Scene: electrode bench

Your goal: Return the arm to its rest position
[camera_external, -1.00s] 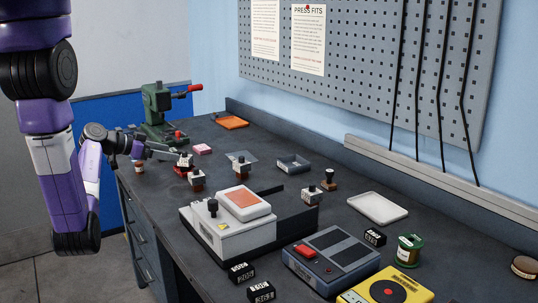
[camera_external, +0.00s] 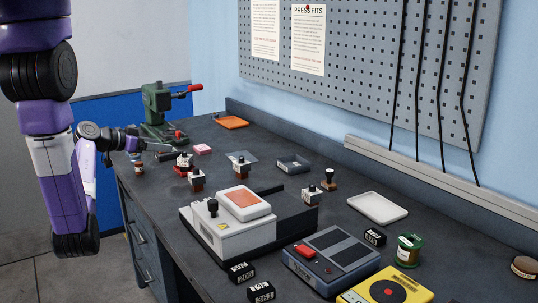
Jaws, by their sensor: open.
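My arm comes down from the top left in purple, white and black. Its forearm reaches over the left edge of the dark bench (camera_external: 158,201). My gripper (camera_external: 172,150) is open and empty, at the left of the bench in front of the green arbor press (camera_external: 158,107). It is small and its fingers are hard to make out. A small block with a dark knob on a red base (camera_external: 183,170) stands just right of the fingertips, apart from them as far as I can tell.
Knobbed blocks (camera_external: 197,181) (camera_external: 241,170) stand nearby. A small brown bottle (camera_external: 138,168) is by the left edge. A white machine with an orange pad (camera_external: 245,204), a grey device with a red button (camera_external: 305,251) and a white tray (camera_external: 377,208) fill the front and right.

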